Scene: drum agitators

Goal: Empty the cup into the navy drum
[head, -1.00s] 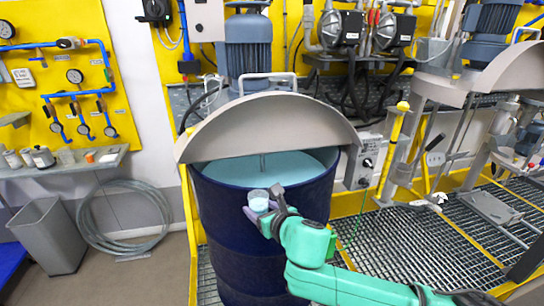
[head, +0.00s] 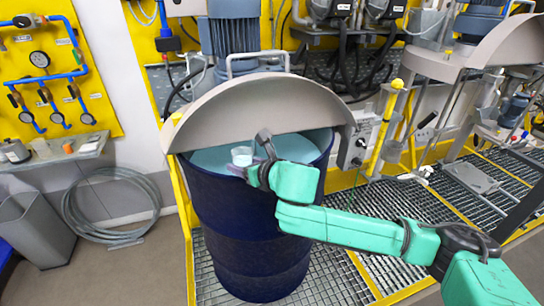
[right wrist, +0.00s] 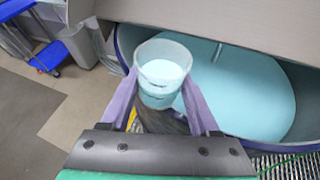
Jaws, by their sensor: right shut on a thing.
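The navy drum (head: 255,225) stands under a grey half-round cover, with pale blue liquid (head: 212,160) near its top. My right gripper (head: 248,163) is shut on a small clear cup (head: 242,155) at the drum's near rim. In the right wrist view the cup (right wrist: 160,75) sits between the two purple fingers, upright or nearly so, with pale blue liquid in it. The drum's liquid (right wrist: 240,75) and a thin stirring shaft show just beyond the cup. My left gripper is not in view.
The grey drum cover (head: 260,108) arches over the far part of the opening. A yellow post (head: 384,135) and control box stand right of the drum. A grey bin (head: 35,230) and coiled hose (head: 110,207) lie left. Metal grating surrounds the drum base.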

